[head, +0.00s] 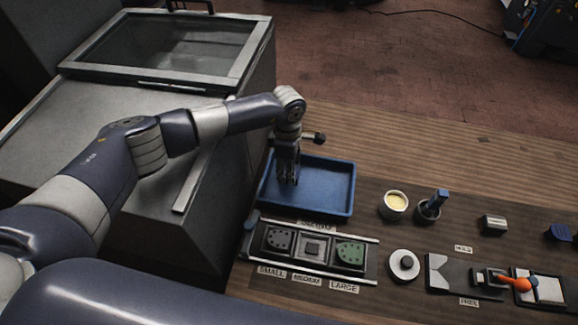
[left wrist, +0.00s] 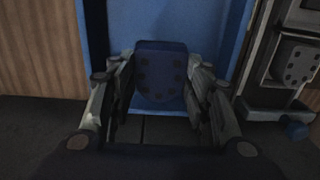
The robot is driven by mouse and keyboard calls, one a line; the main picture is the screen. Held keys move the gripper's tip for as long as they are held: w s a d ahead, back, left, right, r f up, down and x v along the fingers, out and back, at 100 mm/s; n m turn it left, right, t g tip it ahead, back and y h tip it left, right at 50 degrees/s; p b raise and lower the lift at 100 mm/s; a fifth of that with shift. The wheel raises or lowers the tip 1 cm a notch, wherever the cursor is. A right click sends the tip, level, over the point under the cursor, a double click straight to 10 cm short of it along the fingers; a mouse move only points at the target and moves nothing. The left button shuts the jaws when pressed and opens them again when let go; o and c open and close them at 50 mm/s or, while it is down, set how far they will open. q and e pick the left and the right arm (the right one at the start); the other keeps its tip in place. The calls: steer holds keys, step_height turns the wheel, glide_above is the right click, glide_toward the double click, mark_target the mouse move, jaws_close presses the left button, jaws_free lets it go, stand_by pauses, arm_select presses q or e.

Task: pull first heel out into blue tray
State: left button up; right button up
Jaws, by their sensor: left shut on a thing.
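My left gripper (head: 288,178) points down over the left part of the blue tray (head: 330,190). In the left wrist view its fingers (left wrist: 161,85) are shut on a dark heel (left wrist: 160,72) with small dots on its face. The blue tray (left wrist: 222,20) shows behind and around the heel there. I cannot tell whether the heel touches the tray floor. In the head view the fingers and shadow hide the heel. My right gripper is not in view.
A rack (head: 368,268) labelled small, medium and large stands in front of the tray, with a green piece (head: 350,252) at large. A cream cup (head: 395,202), a brush pot (head: 430,208) and a fixture with an orange knob (head: 522,284) are to the right. A grey cabinet (head: 222,150) borders the left.

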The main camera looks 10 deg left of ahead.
arm_select(q)
steer(key=shift+f+b, duration=0.4)
steer(key=shift+f, duration=0.1)
steer(key=shift+r, duration=0.1)
steer(key=o, duration=1.2)
steer(key=shift+c, duration=0.2)
steer(key=shift+o, duration=1.2)
steer(key=shift+r, duration=0.15)
steer(key=shift+r+p, duration=1.9)
steer(key=shift+r, duration=1.45)
